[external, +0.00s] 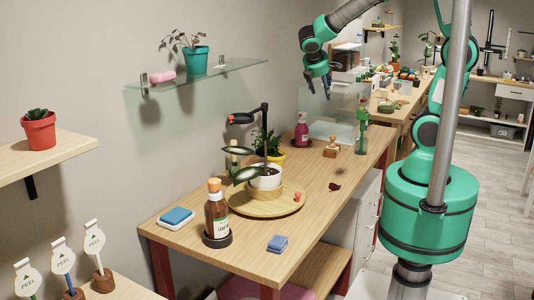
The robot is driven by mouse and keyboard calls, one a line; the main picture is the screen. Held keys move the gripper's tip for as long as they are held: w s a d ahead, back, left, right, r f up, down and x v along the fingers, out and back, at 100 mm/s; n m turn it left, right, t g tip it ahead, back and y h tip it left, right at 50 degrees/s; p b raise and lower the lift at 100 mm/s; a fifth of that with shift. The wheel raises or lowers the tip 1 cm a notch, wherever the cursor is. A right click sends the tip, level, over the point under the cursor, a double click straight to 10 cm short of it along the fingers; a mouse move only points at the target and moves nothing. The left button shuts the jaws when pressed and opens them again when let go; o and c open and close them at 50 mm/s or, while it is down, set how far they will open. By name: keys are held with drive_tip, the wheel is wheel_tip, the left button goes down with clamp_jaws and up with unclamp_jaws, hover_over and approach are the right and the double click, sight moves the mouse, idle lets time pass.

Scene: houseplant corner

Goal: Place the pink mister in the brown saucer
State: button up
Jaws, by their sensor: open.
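A magenta-pink bottle (302,133), which looks like the pink mister, stands upright at the back of the wooden table, near the wall. My gripper (319,88) is in the air above and slightly right of it, fingers pointing down, open and apart from the bottle. No saucer shows clearly as brown. A round tan wooden dish (238,207) lies mid-table under a potted plant, and a dark round base (217,240) sits under a brown bottle; I cannot tell whether either is the brown saucer.
The table (330,215) also holds a yellow pot (271,154), a wooden stamp-like item (331,148), a green bottle (362,135), a blue sponge-like block (178,217) and a small blue item (278,243). A glass shelf (210,75) overhangs the left. The table's right middle is mostly clear.

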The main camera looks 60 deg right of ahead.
drive_tip(key=s+a+r+m+t+y, duration=0.2)
drive_tip(key=s+a+r+m+y, duration=0.2)
drive_tip(key=s+a, duration=0.4)
drive_tip(key=s+a+r+m+t+y, duration=0.3)
drive_tip(key=s+a+r+m, duration=0.2)
drive_tip(key=s+a, duration=0.3)
drive_tip(key=shift+s+a+r+y, duration=0.3)
drive_tip(key=shift+s+y, duration=0.1)
drive_tip(key=shift+s, duration=0.4)
drive_tip(key=shift+f, duration=0.2)
